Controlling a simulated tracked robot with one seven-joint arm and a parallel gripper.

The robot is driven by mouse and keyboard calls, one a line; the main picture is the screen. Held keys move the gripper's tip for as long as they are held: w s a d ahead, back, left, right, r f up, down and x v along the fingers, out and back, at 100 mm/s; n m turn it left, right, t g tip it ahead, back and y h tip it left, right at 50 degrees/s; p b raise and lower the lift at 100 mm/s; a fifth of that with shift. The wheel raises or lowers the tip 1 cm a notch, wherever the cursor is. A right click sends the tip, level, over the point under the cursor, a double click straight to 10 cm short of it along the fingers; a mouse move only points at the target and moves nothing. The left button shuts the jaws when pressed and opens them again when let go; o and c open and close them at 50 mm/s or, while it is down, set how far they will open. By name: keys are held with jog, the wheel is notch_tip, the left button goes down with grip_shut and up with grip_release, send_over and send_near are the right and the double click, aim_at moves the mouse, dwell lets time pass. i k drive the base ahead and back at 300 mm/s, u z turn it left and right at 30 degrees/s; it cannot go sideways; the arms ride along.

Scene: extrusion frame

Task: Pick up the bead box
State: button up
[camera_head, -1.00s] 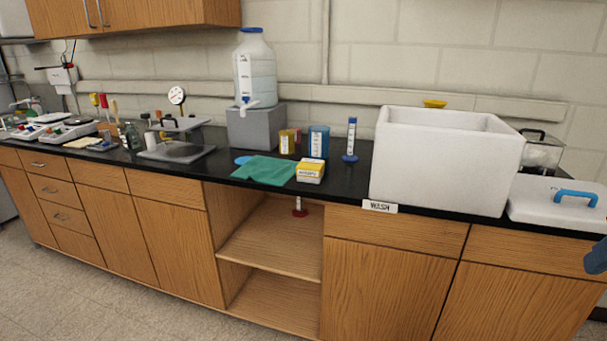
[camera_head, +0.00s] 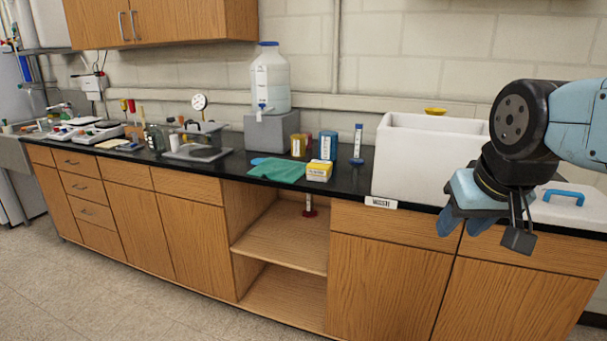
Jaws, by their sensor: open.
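I cannot tell for sure which thing is the bead box, as no readable label names it. A small yellow-and-white box (camera_head: 319,171) with a small printed label sits near the front edge of the black bench top, at the right end of a green cloth or glove (camera_head: 277,171). My gripper (camera_head: 465,228) is at the right of the view, pointing down in front of the large white tub (camera_head: 425,157). It is open, with nothing seen between its fingers, and is well to the right of the yellow-and-white box, apart from it.
A grey block (camera_head: 270,132) carries a large water jug (camera_head: 269,82). A white lid with a blue handle (camera_head: 563,196) lies right, partly behind my arm.

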aim_at(320, 171)
jog(key=z, duration=0.05)
jog(key=i, duration=1)
jog(key=u, duration=0.1)
